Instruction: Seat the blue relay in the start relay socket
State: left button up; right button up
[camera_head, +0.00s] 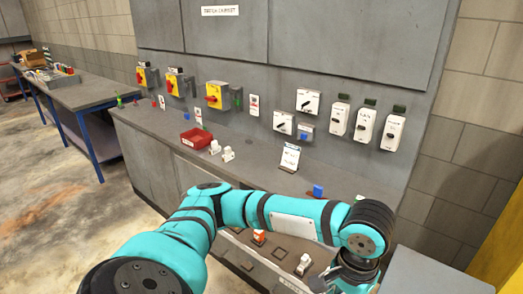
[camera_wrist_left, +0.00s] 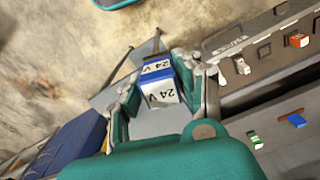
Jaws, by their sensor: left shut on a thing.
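The blue relay (camera_wrist_left: 160,85), a blue and white block marked 24 V, is between the fingers of my left gripper (camera_wrist_left: 163,78) in the left wrist view. The gripper is shut on it. In the head view the left gripper (camera_head: 345,278) is at the lower right, right of the relay panel, and the relay is not discernible there. The panel carries dark square sockets (camera_head: 280,253), an orange and white relay (camera_head: 258,237) and a white relay (camera_head: 303,263). I cannot read which socket is the start relay socket. My right gripper is not in view.
A red bin (camera_head: 196,139), white parts (camera_head: 214,147) and a label card (camera_head: 290,157) are on the counter. A blue part (camera_head: 318,190) lies behind my arm; a green and white part (camera_wrist_left: 255,140) lies near it. Switches (camera_head: 340,116) line the wall.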

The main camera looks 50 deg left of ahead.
aim_at(276, 260)
jog(key=j, duration=1.5)
jog(key=i+j, duration=0.3)
jog(key=j, duration=0.15)
jog(key=i+j, duration=0.25)
jog(key=j, duration=0.2)
